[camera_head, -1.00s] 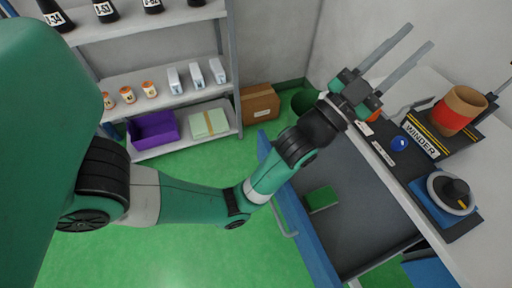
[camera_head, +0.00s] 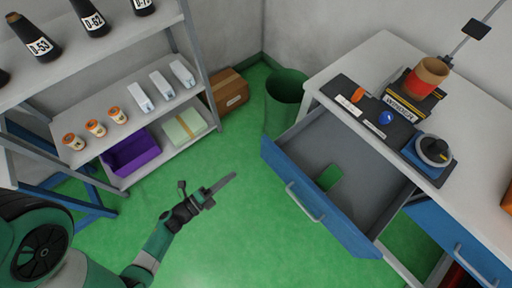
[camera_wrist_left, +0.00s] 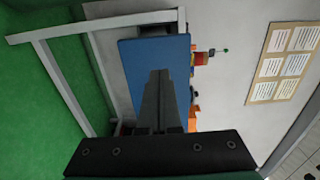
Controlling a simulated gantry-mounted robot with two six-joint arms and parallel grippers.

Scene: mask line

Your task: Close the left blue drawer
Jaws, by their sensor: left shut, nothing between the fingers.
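The left blue drawer (camera_head: 340,215) under the white table stands pulled out, with a grey handle (camera_head: 305,201) on its front. Its grey tray is open to view and holds a green flat object (camera_head: 328,178). My left gripper (camera_head: 230,178) is shut and empty, over the green floor to the left of the drawer front, apart from it. In the left wrist view the closed fingers (camera_wrist_left: 160,100) point toward a blue panel (camera_wrist_left: 140,65), partly covering it. I cannot tell from that view how far the panel is. My right gripper is not in view.
The white table (camera_head: 350,65) carries a winder (camera_head: 415,90), a blue ball-like knob (camera_head: 386,117) and a round dial (camera_head: 434,150). A second blue drawer (camera_head: 455,243) is at the lower right. A green bin (camera_head: 285,95) stands behind the open drawer. Shelves (camera_head: 150,110) stand left; the floor between is clear.

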